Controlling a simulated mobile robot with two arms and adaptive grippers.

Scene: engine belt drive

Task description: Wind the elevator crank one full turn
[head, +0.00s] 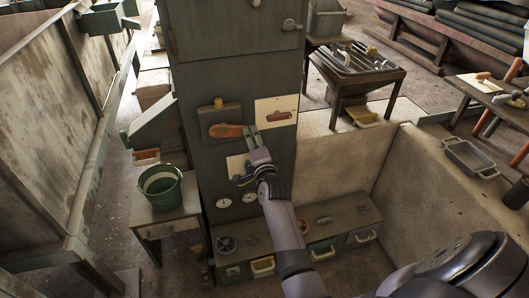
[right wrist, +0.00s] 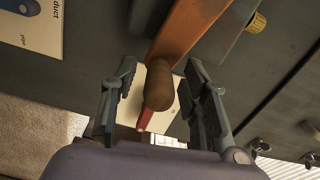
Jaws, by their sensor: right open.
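The elevator crank (head: 226,131) is on the front of the tall dark green cabinet. It has an orange-brown arm (right wrist: 190,38) and a rounded brown handle (right wrist: 160,88). My right gripper (head: 250,136) is at the right end of the crank. In the right wrist view my right gripper (right wrist: 162,78) is open, with one finger on each side of the handle and a visible gap on both sides. In the head view the gripper hides the handle. My left gripper is not in view.
A placard with a red picture (head: 276,111) is right of the crank. Dials (head: 223,202) sit below. A green bucket (head: 160,187) stands on a small table at left. A low drawer bench (head: 335,221) is below right. A yellow knob (right wrist: 257,22) is near the crank.

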